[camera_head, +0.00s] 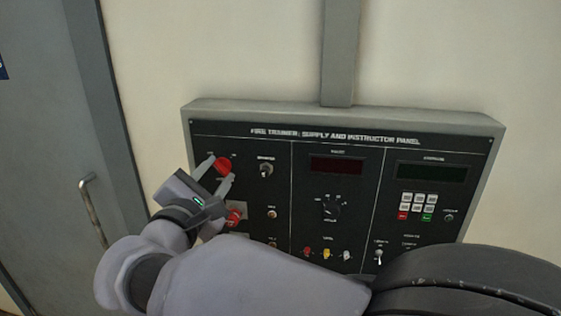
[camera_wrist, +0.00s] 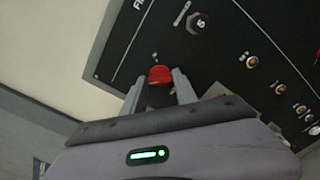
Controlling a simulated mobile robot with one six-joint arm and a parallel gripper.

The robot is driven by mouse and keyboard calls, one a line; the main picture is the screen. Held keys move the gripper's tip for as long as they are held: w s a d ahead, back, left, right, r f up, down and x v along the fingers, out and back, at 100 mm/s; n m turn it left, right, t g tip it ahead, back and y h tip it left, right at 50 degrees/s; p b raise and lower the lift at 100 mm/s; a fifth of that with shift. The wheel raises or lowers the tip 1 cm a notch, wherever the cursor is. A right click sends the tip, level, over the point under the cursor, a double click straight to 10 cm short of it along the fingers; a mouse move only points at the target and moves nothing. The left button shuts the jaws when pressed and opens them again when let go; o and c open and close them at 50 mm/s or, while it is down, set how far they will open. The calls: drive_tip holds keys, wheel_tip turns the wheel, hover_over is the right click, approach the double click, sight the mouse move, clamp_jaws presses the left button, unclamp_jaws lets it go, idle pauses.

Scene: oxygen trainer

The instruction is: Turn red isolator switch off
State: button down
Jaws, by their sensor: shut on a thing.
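The red isolator switch (camera_head: 223,165) is a red knob at the upper left of the black panel face. My gripper (camera_head: 216,172) reaches it from the lower left, with one finger on each side of the knob. In the wrist view the red knob (camera_wrist: 160,74) shows between the two grey fingertips (camera_wrist: 158,82), and the gripper is shut on it. The fingers hide part of the knob and its labels, so its exact setting cannot be read.
A second red control (camera_head: 236,214) sits just below my gripper on the panel (camera_head: 345,108). A selector knob (camera_head: 265,169) is close on the right. A keypad (camera_head: 417,206) and small toggles are farther right. A grey door with a handle (camera_head: 92,210) stands at left.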

drive_tip(key=c, duration=1)
unclamp_jaws()
drive_tip(key=shift+o, duration=0.2)
drive_tip(key=s+a+p, duration=0.1)
drive_tip(key=s+p, duration=0.1)
drive_tip(key=s, duration=1.5)
drive_tip(key=shift+s+a, duration=0.2)
